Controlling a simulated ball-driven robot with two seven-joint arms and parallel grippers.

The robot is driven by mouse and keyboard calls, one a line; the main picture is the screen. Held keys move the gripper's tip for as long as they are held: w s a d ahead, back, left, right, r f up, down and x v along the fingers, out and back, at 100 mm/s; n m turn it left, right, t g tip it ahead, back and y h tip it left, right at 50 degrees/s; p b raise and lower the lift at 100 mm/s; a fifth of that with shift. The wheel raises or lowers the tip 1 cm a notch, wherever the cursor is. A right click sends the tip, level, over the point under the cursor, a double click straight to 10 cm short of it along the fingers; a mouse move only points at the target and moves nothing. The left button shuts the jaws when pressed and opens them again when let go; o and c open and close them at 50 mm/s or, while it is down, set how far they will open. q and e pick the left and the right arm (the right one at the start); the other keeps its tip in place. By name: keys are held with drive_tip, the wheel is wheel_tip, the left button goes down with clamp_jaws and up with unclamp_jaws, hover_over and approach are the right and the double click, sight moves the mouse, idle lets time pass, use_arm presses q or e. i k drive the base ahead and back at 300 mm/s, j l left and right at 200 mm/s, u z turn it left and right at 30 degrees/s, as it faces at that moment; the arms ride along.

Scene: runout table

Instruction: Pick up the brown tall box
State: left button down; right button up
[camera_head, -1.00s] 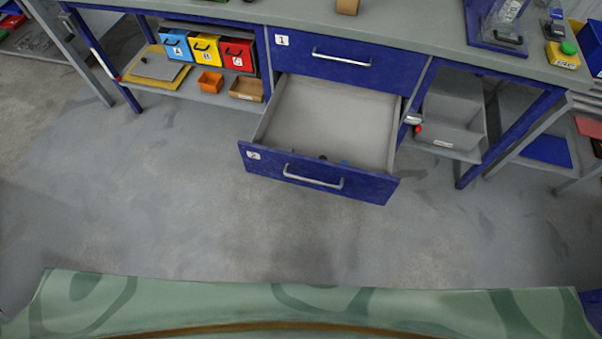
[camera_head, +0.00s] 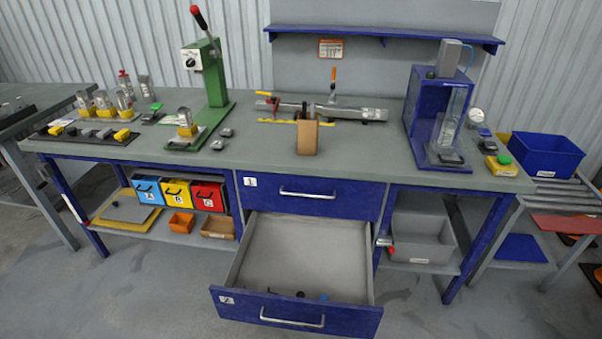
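The brown tall box (camera_head: 307,137) stands upright on the grey workbench top (camera_head: 262,165), near the front edge and above the drawer marked 1. Its front face is plain cardboard brown. Something dark shows just behind its top, too small to tell. The runout fixture (camera_head: 345,112) lies behind it. Neither of my grippers shows in the head view.
The lower drawer (camera_head: 300,314) marked 2 stands pulled out toward me, with small items at its front. A green press (camera_head: 212,85) stands left of the box and a blue fixture (camera_head: 424,110) right of it. The bench around the box is mostly clear.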

sight(307, 130)
drive_tip(key=i+l+u, duration=0.2)
drive_tip(key=l, duration=0.35)
drive_tip(key=i+l+u, duration=0.2)
drive_tip(key=l, duration=0.4)
drive_tip(key=i+l+u, duration=0.25)
drive_tip(key=l, duration=0.35)
drive_tip(key=l+u, duration=0.2)
drive_tip(key=l, duration=0.45)
drive_tip(key=i+l+u, duration=0.2)
drive_tip(key=l, duration=0.45)
drive_tip(key=k, duration=0.1)
